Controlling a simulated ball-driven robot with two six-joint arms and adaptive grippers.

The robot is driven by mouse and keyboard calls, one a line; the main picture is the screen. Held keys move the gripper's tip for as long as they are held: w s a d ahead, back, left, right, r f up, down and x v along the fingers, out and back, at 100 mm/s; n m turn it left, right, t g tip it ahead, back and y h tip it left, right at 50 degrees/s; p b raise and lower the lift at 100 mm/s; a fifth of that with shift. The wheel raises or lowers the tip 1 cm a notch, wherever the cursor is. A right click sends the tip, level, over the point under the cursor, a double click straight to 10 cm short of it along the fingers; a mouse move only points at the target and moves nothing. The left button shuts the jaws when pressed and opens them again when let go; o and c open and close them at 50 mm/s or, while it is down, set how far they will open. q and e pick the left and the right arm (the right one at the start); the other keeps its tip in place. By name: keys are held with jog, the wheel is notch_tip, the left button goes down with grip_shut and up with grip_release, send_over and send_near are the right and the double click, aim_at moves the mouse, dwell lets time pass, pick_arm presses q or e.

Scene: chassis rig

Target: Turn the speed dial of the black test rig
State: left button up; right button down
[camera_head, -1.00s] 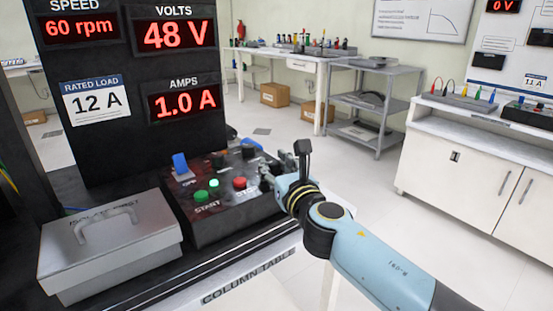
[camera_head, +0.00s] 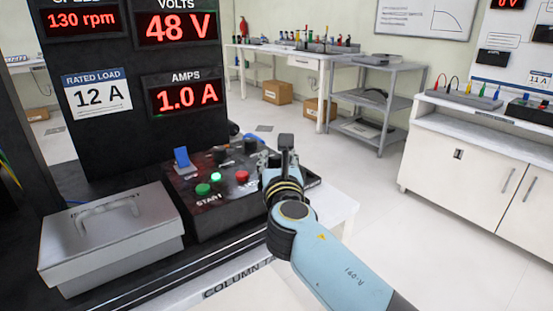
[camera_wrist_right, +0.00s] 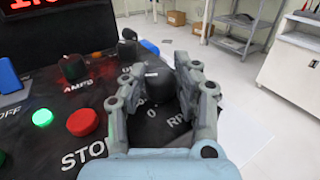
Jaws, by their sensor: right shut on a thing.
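The black test rig's control box (camera_head: 215,215) stands on the column table. My right gripper (camera_head: 275,160) is at the right end of its top. In the right wrist view, the fingers of my right gripper (camera_wrist_right: 165,82) are closed around the black speed dial (camera_wrist_right: 160,86), with "0" and "RP..." printed below it. The fingers partly hide the dial. The speed display (camera_head: 86,20) reads 130 rpm. My left gripper is not in view.
A red stop button (camera_wrist_right: 82,122), a lit green button (camera_wrist_right: 43,117) and the amps knob (camera_wrist_right: 73,68) are left of the dial. A blue switch (camera_head: 182,158) stands at the box's back left. A grey lidded box (camera_head: 110,235) is on the left. Open floor lies to the right.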

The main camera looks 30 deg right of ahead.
aim_at(276, 158)
jog(key=c, duration=0.9)
grip_release()
jog(key=shift+c, duration=0.2)
notch_tip(276, 158, up, 10)
